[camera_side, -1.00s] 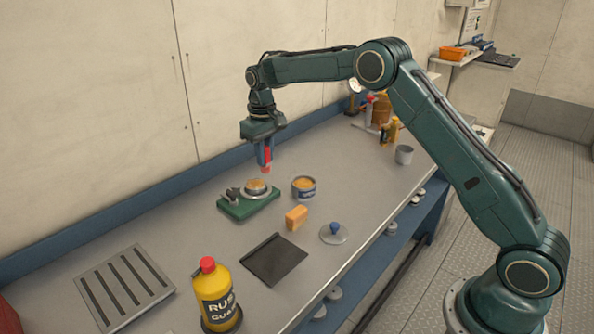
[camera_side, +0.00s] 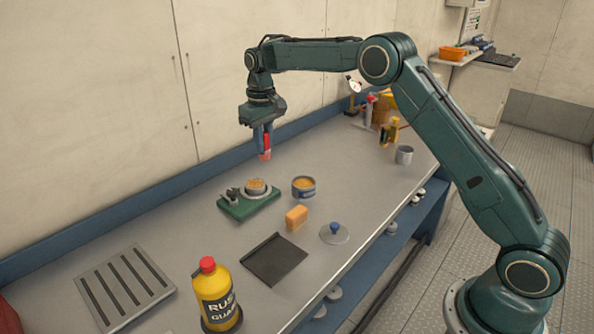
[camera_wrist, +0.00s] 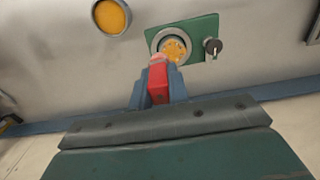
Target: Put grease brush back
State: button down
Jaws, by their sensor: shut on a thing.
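My gripper (camera_side: 263,142) is shut on the red grease brush (camera_side: 265,147) and holds it pointing down in the air above the bench. In the wrist view the brush's red handle (camera_wrist: 158,84) sits between the fingers, its paler tip toward the green-based fixture (camera_wrist: 203,28). In the side view this green fixture (camera_side: 236,210) stands below the gripper, with a round metal part topped with orange-yellow stuff. The brush tip is clear of it. A blue-banded tin (camera_side: 303,194) of orange-yellow grease stands just right of the fixture; its open top shows in the wrist view (camera_wrist: 111,17).
An orange sponge-like block (camera_side: 296,216), a dark flat sheet (camera_side: 274,259) and a blue-knobbed lid (camera_side: 334,234) lie in front. A slotted grey plate (camera_side: 125,287) and a yellow bottle (camera_side: 216,297) are nearer. A grey cup (camera_side: 404,155) and tools stand at the far end.

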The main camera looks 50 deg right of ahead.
jog(key=shift+d+r, duration=0.1)
jog(key=shift+d, duration=0.05)
jog(key=s+d+r, duration=0.4)
jog(key=s+d, duration=0.2)
jog(key=s, duration=0.3)
jog(key=s+d+r, duration=0.3)
jog(key=s+d, duration=0.2)
jog(key=s, duration=0.4)
jog(key=shift+s+d+r, duration=0.35)
jog(key=shift+s, duration=0.05)
notch_tip(320, 180, down, 16)
jog(key=shift+r, duration=0.1)
jog(key=shift+f, duration=2.1)
jog(key=shift+f, duration=0.1)
